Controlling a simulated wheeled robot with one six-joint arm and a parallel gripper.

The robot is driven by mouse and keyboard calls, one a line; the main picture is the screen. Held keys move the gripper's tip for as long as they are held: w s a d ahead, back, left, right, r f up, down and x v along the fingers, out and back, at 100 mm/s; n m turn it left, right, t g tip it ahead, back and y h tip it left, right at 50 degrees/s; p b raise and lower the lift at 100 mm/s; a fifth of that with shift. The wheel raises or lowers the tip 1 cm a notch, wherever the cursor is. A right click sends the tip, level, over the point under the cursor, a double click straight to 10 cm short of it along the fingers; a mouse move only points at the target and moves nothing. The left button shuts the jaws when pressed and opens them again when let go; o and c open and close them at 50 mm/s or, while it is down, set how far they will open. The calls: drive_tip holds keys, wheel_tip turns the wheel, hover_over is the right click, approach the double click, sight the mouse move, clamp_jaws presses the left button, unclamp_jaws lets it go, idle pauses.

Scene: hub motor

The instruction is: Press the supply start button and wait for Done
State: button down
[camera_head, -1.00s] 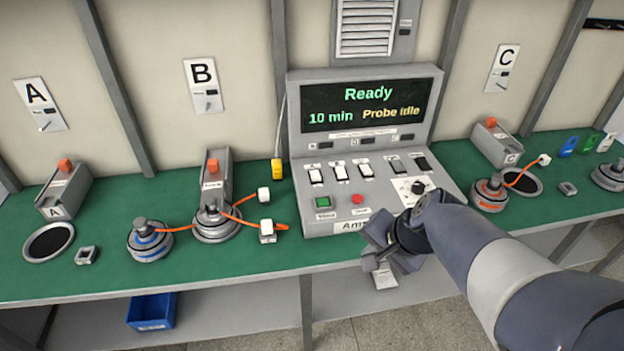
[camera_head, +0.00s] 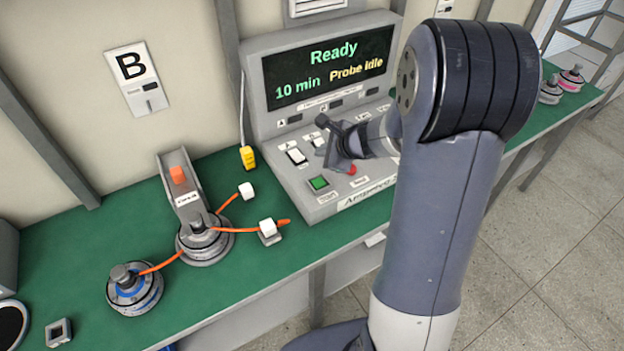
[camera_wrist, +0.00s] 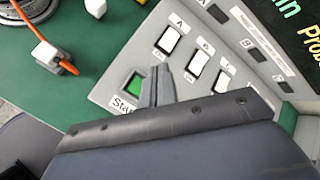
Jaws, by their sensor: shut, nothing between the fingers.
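The supply panel (camera_head: 290,150) stands on the green bench, and its screen (camera_head: 328,68) reads "Ready", "10 min" and "Probe Idle". The green button (camera_head: 318,183) is on the panel's lower left, beside a red button (camera_head: 352,169). In the wrist view the green button (camera_wrist: 133,86) sits above a label beginning "Sta", partly covered. My gripper (camera_head: 335,157) is shut and empty over the panel, between the green button and the switches. In the wrist view its fingertips (camera_wrist: 158,85) appear just right of the green button; I cannot tell whether they touch the panel.
White rocker switches (camera_wrist: 169,40) lie close to the fingers. Left of the panel are a yellow block (camera_head: 248,157), a motor hub (camera_head: 204,240) with orange leads, and a blue-ringed hub (camera_head: 134,288). My arm hides the panel's right side.

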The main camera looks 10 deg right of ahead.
sight(322, 185)
drive_tip(key=shift+f, duration=0.15)
wheel_tip(322, 185, down, 8)
drive_tip(key=b, duration=0.7)
drive_tip(key=shift+f+b, duration=0.25)
drive_tip(key=shift+b, duration=0.15)
idle(1.6)
drive_tip(key=shift+f+b, duration=0.4)
drive_tip(key=shift+b, duration=0.15)
drive_tip(key=shift+f+b, duration=0.5)
drive_tip(key=shift+b, duration=0.05)
idle(0.5)
drive_tip(key=shift+r, duration=0.15)
drive_tip(key=shift+r+p, duration=0.75)
drive_tip(key=shift+r+p, duration=2.1)
drive_tip(key=shift+r, duration=0.45)
